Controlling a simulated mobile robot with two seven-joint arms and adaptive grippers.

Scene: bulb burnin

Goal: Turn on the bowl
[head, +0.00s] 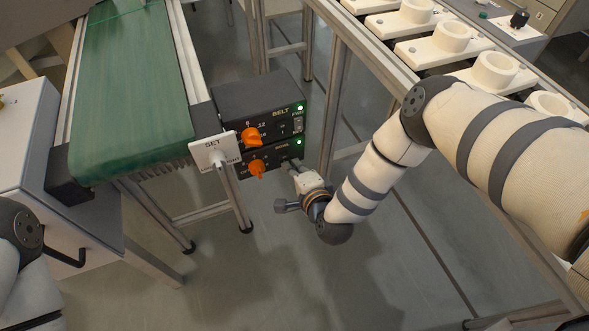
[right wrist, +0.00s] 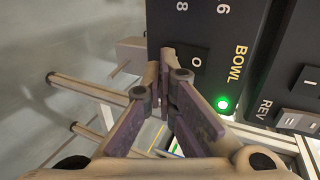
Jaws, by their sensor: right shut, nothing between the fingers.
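The bowl control box (head: 270,157) is the lower of two dark boxes beside the green belt. It has an orange knob (head: 257,169) and a lit green lamp (head: 300,142). In the right wrist view, its BOWL label (right wrist: 238,64), lit lamp (right wrist: 223,104) and black rocker switch (right wrist: 197,62) marked O show close up. My right gripper (head: 291,169) is shut and empty at the box's right end. Its fingertips (right wrist: 166,75) are at the switch and cover part of it; I cannot tell whether they press it. My left gripper is out of view.
The belt control box (head: 260,97), with a lit green lamp and an orange knob (head: 251,137), sits directly above. A frame with white ring holders (head: 449,42) is at upper right. The floor below is clear.

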